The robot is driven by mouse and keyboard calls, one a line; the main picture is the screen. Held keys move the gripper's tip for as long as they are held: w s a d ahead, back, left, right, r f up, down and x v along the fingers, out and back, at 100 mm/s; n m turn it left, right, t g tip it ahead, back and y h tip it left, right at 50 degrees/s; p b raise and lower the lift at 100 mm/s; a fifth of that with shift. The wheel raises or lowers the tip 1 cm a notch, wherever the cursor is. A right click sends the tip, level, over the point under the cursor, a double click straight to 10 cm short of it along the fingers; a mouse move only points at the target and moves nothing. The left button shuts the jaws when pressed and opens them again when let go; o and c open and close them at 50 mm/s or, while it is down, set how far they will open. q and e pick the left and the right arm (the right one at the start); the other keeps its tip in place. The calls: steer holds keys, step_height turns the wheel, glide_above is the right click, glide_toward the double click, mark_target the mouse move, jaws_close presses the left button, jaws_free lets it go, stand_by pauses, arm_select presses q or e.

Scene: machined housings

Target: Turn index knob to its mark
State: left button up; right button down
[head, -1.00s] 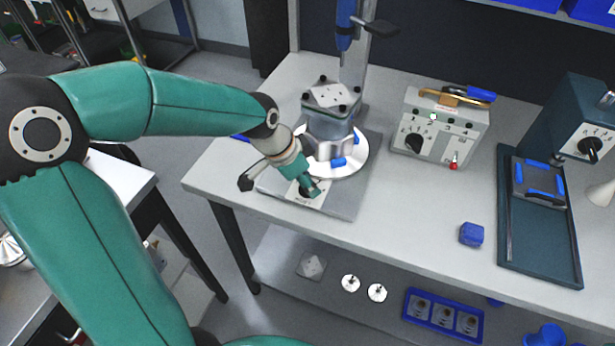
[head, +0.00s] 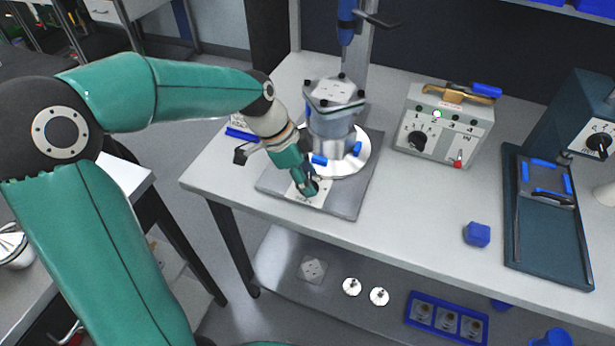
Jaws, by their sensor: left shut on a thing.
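The index knob (head: 314,187) is a small dark knob on a white label plate at the front of the drill stand's grey base. My left gripper (head: 309,186) is shut on the knob, and its fingers hide most of it and part of the label. Its mark cannot be made out. Behind it, a round white turntable (head: 350,166) with blue clamps carries a grey machined housing (head: 336,125). My right gripper is not in view.
A control box (head: 440,125) with a black dial, a lit green lamp and a red-tipped switch stands to the right. A dark blue fixture (head: 547,220) is farther right.

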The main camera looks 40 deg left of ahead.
arm_select(q)
steer(key=shift+a, duration=0.1)
steer(key=o, duration=1.1)
steer(key=shift+o, duration=0.2)
steer(key=v, duration=1.2)
